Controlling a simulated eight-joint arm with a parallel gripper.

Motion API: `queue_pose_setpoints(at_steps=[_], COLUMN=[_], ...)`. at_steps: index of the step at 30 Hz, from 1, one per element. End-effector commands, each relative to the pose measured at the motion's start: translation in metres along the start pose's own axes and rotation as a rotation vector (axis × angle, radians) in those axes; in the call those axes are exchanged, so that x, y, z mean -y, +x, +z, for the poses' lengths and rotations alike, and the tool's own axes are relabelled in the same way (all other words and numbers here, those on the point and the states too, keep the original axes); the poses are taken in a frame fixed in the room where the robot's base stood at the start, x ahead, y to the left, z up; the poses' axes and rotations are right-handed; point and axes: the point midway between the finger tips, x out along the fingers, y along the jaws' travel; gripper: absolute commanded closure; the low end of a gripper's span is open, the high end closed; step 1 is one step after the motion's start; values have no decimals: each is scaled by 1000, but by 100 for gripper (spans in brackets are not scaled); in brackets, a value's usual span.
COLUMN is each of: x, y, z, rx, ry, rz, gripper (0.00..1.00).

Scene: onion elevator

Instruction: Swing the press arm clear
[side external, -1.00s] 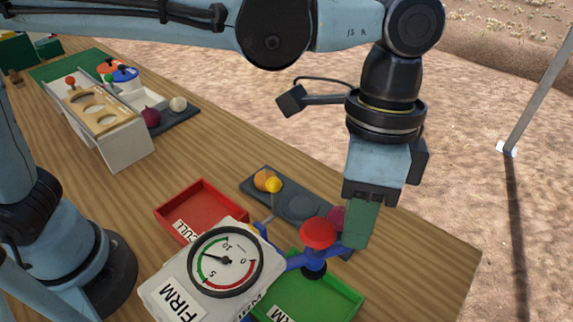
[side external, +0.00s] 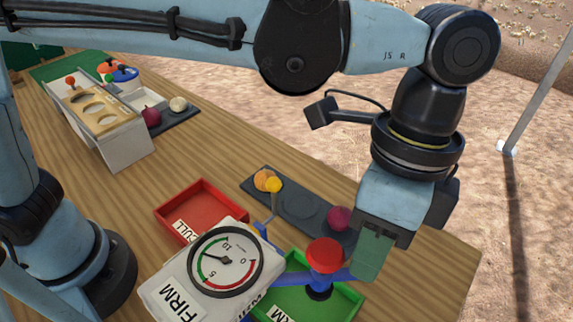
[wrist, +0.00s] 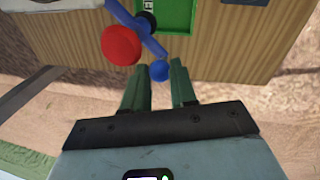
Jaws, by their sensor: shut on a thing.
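The press arm (side external: 343,273) is a blue bar with a red knob (side external: 325,254) on it, reaching out right of the press's dial gauge (side external: 225,262). It hangs over the green tray (side external: 346,303). My gripper (side external: 365,272) has its green fingers pointing down at the outer end of the bar. In the wrist view a blue ball (wrist: 159,70) at the bar's end sits between my fingertips, and the red knob (wrist: 121,45) is to the left. My gripper is shut on that end of the press arm.
A second station (side external: 110,125) stands at the far left. The table's right corner is bare.

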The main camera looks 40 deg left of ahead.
Motion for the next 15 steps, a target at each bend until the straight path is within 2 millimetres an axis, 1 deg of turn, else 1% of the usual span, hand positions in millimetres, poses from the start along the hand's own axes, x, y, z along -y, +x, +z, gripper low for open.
queue_pose_setpoints(at_steps=[1, 2, 3, 6, 15], x=[-4, -4, -4, -3, -2], y=[-1, -1, -1, 0, -1], z=[-1, -1, -1, -1, -1], rx=[-2, -2, -2, -2, -2], ry=[6, 6, 6, 5, 2], rz=[9, 9, 9, 8, 5], gripper=[100, 69, 63, 49, 49])
